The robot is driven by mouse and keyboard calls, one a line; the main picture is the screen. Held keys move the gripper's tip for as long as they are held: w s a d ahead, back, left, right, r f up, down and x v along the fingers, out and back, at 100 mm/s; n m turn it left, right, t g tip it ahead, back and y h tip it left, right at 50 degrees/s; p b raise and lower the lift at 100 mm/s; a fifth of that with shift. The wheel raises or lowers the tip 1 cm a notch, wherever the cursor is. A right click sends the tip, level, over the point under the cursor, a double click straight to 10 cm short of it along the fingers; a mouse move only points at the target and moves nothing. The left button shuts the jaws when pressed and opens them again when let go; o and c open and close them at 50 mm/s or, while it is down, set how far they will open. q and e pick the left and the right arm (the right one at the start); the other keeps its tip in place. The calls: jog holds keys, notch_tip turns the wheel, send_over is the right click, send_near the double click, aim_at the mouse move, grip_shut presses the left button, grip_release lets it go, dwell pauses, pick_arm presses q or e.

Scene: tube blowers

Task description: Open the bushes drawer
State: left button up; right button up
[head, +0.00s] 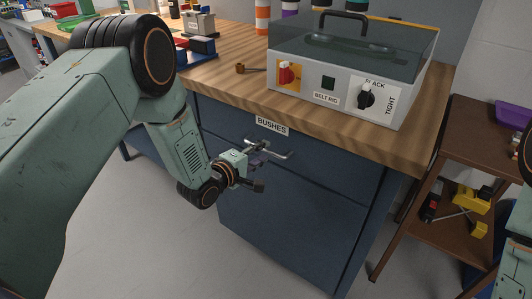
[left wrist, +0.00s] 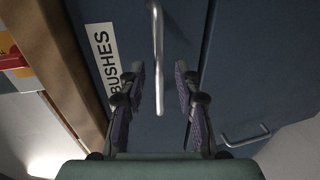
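The bushes drawer (head: 225,123) is the top front of the blue cabinet under the bench, with a white BUSHES label (head: 272,125). It looks shut, flush with the cabinet. Its metal bar handle (head: 283,154) is partly hidden by my left gripper (head: 258,170) in the head view. In the left wrist view the label (left wrist: 101,58) is at upper left, and the handle (left wrist: 158,60) runs between the two fingers of my left gripper (left wrist: 159,70). The fingers are open, with a gap on both sides of the bar. My right gripper is out of view.
A lower blue front (head: 285,225) has its own handle, seen in the left wrist view (left wrist: 246,137). A grey machine (head: 335,88) with a clear lid stands on the wooden bench top (head: 218,75). A brown shelf unit (head: 465,145) stands at right. Grey floor is clear in front.

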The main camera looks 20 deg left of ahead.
pick_arm(q)
jog(key=shift+x, duration=1.25)
jog(key=shift+c, duration=0.4)
grip_shut()
